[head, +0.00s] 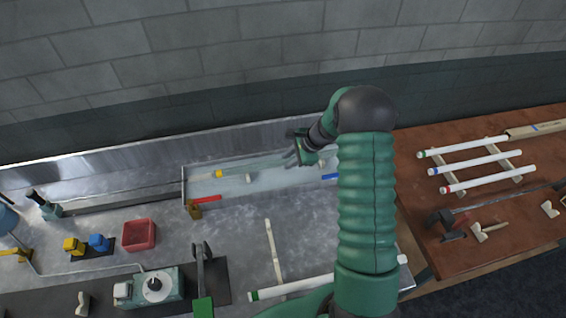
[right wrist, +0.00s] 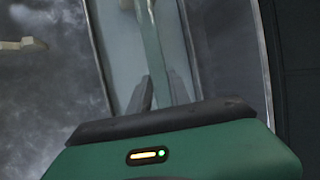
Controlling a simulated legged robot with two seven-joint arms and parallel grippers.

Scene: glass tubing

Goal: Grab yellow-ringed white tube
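The tube with the yellow ring (head: 219,173) lies in a long shallow tray (head: 235,190) at the back of the metal bench. Its left end is white; the rest looks pale green. My right gripper (head: 293,154) is over the tray near the tube's right part. In the right wrist view, a pale green length of tube (right wrist: 152,45) runs between the two fingers of this gripper (right wrist: 160,88). The fingers stand apart on either side of it; I cannot tell whether they touch it. My forearm hides the tray's right end.
On the right table, white tubes (head: 482,159) with green, blue and red rings lie on rests. A green-ringed white tube (head: 290,289) lies at the front. A red bin (head: 138,236) and a green device (head: 155,286) stand left. A wall is behind the bench.

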